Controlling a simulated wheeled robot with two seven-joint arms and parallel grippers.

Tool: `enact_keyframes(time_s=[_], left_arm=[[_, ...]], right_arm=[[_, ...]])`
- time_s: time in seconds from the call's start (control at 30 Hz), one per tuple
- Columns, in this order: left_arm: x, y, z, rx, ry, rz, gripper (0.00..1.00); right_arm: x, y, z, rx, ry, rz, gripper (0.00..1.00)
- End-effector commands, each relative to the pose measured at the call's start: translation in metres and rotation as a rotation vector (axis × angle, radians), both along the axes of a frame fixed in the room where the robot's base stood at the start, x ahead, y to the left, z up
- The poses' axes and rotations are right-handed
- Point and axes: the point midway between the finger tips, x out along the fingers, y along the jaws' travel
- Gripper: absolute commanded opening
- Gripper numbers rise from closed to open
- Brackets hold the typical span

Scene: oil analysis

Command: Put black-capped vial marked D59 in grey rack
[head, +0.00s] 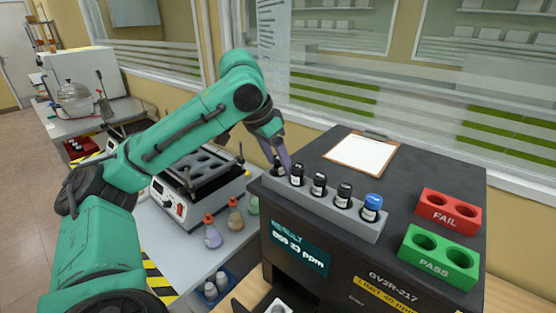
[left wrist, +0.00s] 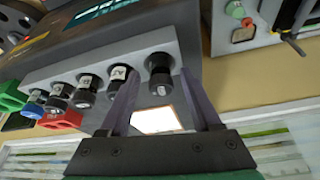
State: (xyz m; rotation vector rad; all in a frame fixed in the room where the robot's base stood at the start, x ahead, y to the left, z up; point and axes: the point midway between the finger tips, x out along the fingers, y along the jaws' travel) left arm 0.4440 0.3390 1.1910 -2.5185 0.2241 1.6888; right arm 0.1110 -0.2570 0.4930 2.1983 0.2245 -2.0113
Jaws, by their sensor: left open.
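The grey rack (head: 325,209) lies along the top of the dark analyser and holds several black-capped vials and one blue-capped vial (head: 372,208). The black-capped vial (left wrist: 160,72) at the rack's left end in the head view stands upright in the end place, partly hidden by my gripper there. My left gripper (head: 280,158) is open, with its two fingers (left wrist: 163,95) on either side of this vial. The neighbouring black-capped vial (head: 297,175) stands close beside one finger. The labels are too small to read, so I cannot tell which is D59. My right gripper is not in view.
A red FAIL block (head: 447,211) and a green PASS block (head: 438,256) with empty holes stand right of the rack. A clipboard (head: 361,153) lies behind it. Small bottles (head: 212,232) and a shaker device (head: 200,178) stand on the lower bench to the left.

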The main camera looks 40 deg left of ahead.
Motion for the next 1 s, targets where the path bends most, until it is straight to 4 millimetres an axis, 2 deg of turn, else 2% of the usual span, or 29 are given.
enact_keyframes(time_s=[0.17,0.27,0.4,0.43,0.5,1.0], left_arm=[[-0.01,0.002,0.028,-0.001,-0.007,0.0,0.64],[-0.02,0.003,0.056,-0.002,-0.008,-0.001,0.64],[-0.034,0.006,0.092,-0.001,-0.006,0.0,0.64],[-0.037,0.007,0.101,0.001,-0.004,0.002,0.64],[-0.041,0.008,0.11,0.0,-0.004,0.003,0.64],[-0.044,0.008,0.11,-0.001,-0.002,0.001,0.64]], right_arm=[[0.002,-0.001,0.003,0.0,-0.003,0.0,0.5],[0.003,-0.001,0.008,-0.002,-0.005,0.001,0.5],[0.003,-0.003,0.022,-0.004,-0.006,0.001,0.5],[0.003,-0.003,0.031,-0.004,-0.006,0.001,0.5],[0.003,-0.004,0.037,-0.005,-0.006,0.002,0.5],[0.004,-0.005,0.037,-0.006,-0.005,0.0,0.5]])
